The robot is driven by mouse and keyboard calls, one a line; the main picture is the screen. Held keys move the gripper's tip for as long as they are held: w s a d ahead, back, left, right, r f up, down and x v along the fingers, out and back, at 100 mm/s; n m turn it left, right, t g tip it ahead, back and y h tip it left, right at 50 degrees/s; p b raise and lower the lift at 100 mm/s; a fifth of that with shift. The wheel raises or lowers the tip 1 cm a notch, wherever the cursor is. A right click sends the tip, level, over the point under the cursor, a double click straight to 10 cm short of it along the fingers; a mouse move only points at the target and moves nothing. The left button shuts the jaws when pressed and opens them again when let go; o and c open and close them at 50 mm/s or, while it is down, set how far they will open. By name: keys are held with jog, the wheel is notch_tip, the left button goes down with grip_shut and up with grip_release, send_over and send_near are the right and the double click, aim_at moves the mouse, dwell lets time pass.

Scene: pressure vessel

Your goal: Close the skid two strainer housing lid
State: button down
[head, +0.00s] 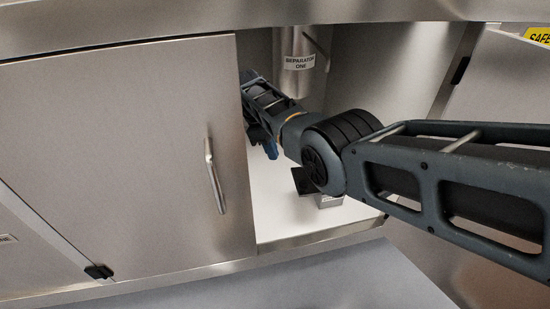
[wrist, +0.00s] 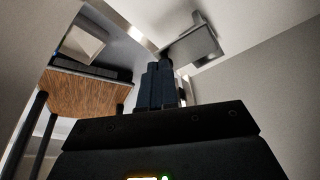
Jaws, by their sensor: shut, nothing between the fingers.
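My gripper (wrist: 160,82) is shut and empty, its dark blue fingers together in the wrist view. In the head view my arm reaches into the open right side of a steel cabinet, and the gripper end is partly hidden by the left door. A small light box with a dark raised flap (head: 303,181) stands on the cabinet floor behind my arm, mostly hidden. A grey square box-like thing (wrist: 197,46) shows just beyond the fingertips in the wrist view. I cannot tell whether either is the skid two strainer housing, or whether the fingers touch it.
The left cabinet door (head: 120,160) with its bar handle (head: 214,175) is shut beside my arm. A pipe labelled "Separator One" (head: 298,80) hangs at the back. The right door (head: 505,75) stands open. A wooden-topped stool-like thing (wrist: 85,92) shows in the wrist view.

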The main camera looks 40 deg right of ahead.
jog(key=s+d+f+b, duration=0.1)
jog(key=s+d+f, duration=0.3)
jog(key=f, duration=0.5)
jog(key=shift+s+b, duration=0.3)
jog(key=shift+s, duration=0.4)
jog(key=shift+r, duration=0.15)
